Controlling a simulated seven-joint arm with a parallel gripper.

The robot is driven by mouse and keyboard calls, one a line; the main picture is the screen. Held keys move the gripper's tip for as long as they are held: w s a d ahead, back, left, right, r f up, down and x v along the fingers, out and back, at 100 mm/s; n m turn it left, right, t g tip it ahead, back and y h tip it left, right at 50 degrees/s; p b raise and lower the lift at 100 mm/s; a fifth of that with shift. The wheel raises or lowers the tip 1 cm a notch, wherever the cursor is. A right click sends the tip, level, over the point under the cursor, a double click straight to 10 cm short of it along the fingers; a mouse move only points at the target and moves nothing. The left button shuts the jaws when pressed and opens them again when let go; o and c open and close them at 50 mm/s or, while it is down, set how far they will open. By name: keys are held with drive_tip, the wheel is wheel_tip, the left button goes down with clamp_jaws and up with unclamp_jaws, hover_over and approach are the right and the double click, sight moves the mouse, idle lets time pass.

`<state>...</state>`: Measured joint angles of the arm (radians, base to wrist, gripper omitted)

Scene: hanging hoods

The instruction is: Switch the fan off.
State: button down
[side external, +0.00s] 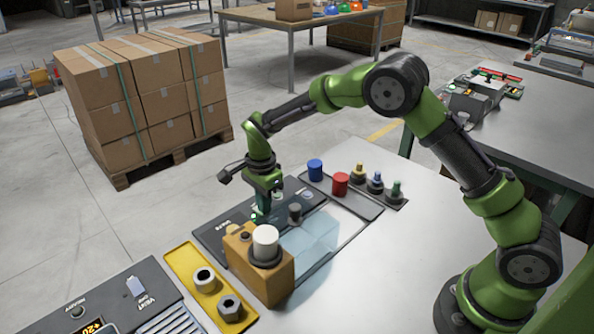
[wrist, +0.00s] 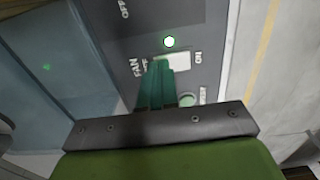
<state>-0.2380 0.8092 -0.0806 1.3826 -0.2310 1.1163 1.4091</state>
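The fan's white switch (wrist: 178,60) sits on a dark panel (wrist: 190,18), between an OFF label on the left, partly covered, and an ON label on the right. A green light (wrist: 169,41) beside the switch is lit. My gripper (wrist: 158,66) has its teal fingers together with nothing between them. The fingertips overlap the OFF end of the switch in the wrist view; whether they touch it I cannot tell. In the side view my gripper (side external: 263,212) points down over the panel, behind a tan box; the switch is hidden there.
The tan box (side external: 262,275) with a white cylinder (side external: 265,242) stands close in front of my gripper. A clear pane (side external: 310,240) lies to its right. Blue (side external: 315,169) and red (side external: 340,183) cylinders stand behind. A yellow tray (side external: 183,262) is at the front left.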

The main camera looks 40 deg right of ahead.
drive_tip(key=shift+f, duration=0.2)
drive_tip(key=shift+r, duration=3.55)
